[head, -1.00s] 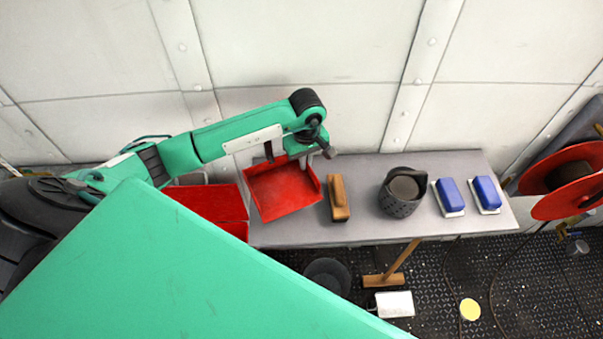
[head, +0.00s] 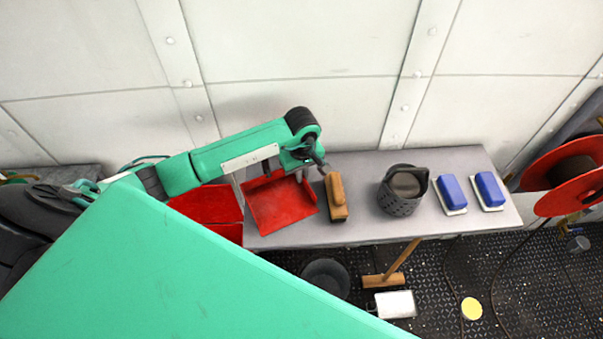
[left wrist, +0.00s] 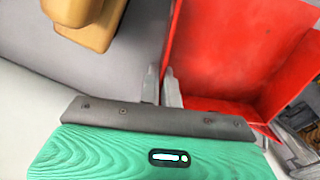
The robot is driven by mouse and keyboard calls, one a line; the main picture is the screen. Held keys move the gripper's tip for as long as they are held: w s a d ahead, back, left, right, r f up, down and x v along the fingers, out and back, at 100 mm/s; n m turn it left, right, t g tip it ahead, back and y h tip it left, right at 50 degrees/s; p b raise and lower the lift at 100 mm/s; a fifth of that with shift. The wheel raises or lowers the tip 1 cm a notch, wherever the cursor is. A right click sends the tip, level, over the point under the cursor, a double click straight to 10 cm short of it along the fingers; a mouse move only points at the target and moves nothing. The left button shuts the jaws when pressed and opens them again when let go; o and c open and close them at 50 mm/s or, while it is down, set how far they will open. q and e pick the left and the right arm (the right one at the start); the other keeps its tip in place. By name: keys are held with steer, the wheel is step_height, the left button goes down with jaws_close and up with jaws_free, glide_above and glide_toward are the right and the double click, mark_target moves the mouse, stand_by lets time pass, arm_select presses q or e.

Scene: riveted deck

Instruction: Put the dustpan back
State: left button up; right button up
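The red dustpan (head: 283,207) is over the left part of the grey bench, open side toward the bench front; I cannot tell if it rests on the bench. It fills the right of the left wrist view (left wrist: 225,45). My left gripper (head: 303,176) is at its right rear. In the left wrist view its two fingers (left wrist: 161,88) are close together, one on each side of the dustpan's edge, so it looks shut on that edge. The dustpan's rear is partly hidden by my left arm. My right gripper is not in view.
Right of the dustpan on the bench (head: 365,168) stand a wooden brush (head: 338,200), a dark perforated basket (head: 403,190) and two blue-backed brushes (head: 454,193). A red box (head: 208,206) adjoins on the left. A hose reel (head: 582,188) is at right.

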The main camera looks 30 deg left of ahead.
arm_select(q)
steer(key=o, duration=0.4)
steer(key=shift+w, duration=0.1)
steer(key=shift+r+p, duration=0.25)
steer(key=shift+p, duration=0.1)
steer(key=shift+r+b, duration=0.35)
steer(key=shift+b, duration=0.05)
step_height(320, 180, up, 11)
steer(key=b, duration=0.3)
